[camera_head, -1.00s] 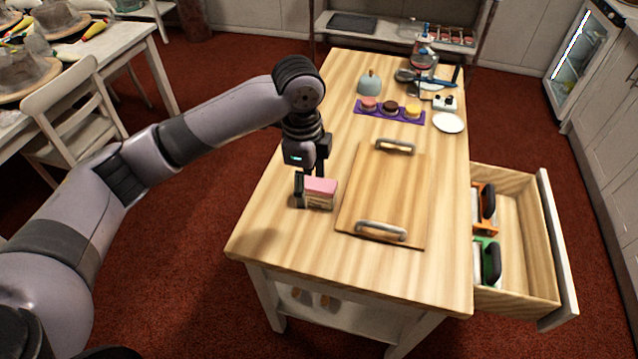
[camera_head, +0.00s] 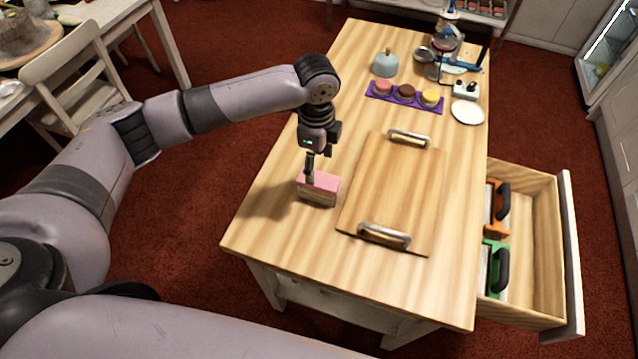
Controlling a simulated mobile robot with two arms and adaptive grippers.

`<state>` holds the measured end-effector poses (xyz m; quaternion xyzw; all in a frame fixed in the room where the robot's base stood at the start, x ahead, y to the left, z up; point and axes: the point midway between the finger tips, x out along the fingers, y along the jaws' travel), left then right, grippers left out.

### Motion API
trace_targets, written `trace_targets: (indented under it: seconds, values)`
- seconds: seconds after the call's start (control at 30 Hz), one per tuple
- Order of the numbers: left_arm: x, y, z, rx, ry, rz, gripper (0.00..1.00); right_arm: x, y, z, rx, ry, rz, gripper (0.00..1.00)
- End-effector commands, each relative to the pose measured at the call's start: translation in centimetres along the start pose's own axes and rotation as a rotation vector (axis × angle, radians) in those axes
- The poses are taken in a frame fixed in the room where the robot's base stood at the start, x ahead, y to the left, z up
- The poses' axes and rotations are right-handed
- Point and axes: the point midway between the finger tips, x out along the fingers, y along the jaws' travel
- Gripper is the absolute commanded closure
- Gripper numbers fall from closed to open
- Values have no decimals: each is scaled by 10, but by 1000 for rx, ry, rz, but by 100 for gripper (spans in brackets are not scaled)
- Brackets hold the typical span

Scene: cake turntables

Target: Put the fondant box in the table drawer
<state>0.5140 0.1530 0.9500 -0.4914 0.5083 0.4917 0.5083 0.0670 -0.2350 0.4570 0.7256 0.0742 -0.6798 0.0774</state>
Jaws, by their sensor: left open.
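The fondant box (camera_head: 323,191), small with a pink top and pale sides, stands on the wooden table (camera_head: 270,236) near its left edge. My left gripper (camera_head: 311,178) points down at the box, its fingers open. One dark finger overlaps the box's upper left part. I cannot tell if it touches. The table drawer (camera_head: 537,262) is pulled out on the table's right side. It holds an orange-framed item (camera_head: 495,208) and a green-framed item (camera_head: 492,268) along its left side, with bare floor to their right. My right gripper is out of view.
A wooden board (camera_head: 395,195) with two metal handles lies right of the box. Behind it are a purple tray (camera_head: 404,97) of small cakes, a blue dome (camera_head: 385,64), a white plate (camera_head: 467,112) and utensils. A chair (camera_head: 75,75) stands at left.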

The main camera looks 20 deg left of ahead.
Motion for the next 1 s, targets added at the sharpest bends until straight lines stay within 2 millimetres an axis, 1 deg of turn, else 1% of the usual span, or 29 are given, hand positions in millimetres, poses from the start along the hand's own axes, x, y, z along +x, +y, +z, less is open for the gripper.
trace_targets:
  seconds: [0.03,0.1,0.2,0.3,0.37,0.53,0.6,0.7,0.97,1.0]
  values:
    - [8,0,0,0,-1,2,39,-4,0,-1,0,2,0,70]
    - [19,0,-1,1,0,2,39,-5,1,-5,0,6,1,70]
    - [28,0,0,0,1,-1,39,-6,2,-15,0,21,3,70]
    - [33,0,0,1,-1,-1,39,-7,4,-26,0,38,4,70]
    - [38,-1,-1,0,0,0,39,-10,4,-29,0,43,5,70]
    - [61,-3,-3,0,-1,1,39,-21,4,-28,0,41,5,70]
    - [73,-3,-3,-1,-1,1,39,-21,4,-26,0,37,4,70]
    - [82,-3,-3,0,0,0,39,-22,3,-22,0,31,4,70]
    - [84,-4,-3,1,0,-2,39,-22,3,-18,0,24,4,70]
    - [84,-4,-3,1,0,-2,42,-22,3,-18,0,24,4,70]
